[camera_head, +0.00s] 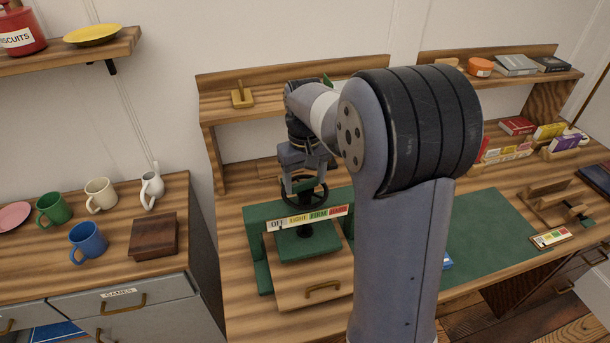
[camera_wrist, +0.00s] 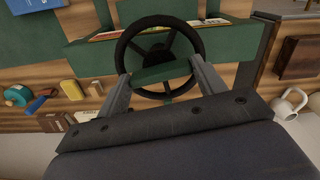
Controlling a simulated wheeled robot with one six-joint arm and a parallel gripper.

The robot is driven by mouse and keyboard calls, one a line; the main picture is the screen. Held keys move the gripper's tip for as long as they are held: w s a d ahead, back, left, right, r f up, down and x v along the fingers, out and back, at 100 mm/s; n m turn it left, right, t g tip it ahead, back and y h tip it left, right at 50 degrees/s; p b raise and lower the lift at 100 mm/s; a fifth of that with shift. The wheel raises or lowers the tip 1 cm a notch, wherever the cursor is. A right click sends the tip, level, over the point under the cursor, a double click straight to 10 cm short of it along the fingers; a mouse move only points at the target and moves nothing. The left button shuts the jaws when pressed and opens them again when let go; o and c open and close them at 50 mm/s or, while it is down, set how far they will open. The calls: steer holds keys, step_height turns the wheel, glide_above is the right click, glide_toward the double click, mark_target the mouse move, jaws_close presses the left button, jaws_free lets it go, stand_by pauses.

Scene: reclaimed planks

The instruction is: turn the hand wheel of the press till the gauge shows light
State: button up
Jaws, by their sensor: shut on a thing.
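The green press (camera_head: 300,246) stands on the desk in the head view, with its black hand wheel (camera_head: 306,198) on top. A gauge strip (camera_head: 307,219) on its front reads OFF, LIGHT, FIRM and HARD from left to right. I cannot make out where its pointer stands. My gripper (camera_head: 303,180) is over the wheel from above. In the wrist view my gripper (camera_wrist: 163,82) has one finger at each side of the wheel rim (camera_wrist: 160,20) and is shut on it. The gauge strip is mostly hidden behind the wheel there.
A green mat (camera_head: 480,237) covers the desk to the right, partly hidden by my arm. Several mugs, including a blue mug (camera_head: 88,242), and a brown box (camera_head: 154,235) stand on the left cabinet.

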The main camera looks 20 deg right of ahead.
mark_target(305, 181)
steer(key=shift+m, duration=0.7)
steer(key=o, duration=1)
step_height(305, 181, up, 11)
steer(key=shift+f, duration=0.1)
stand_by(0.5)
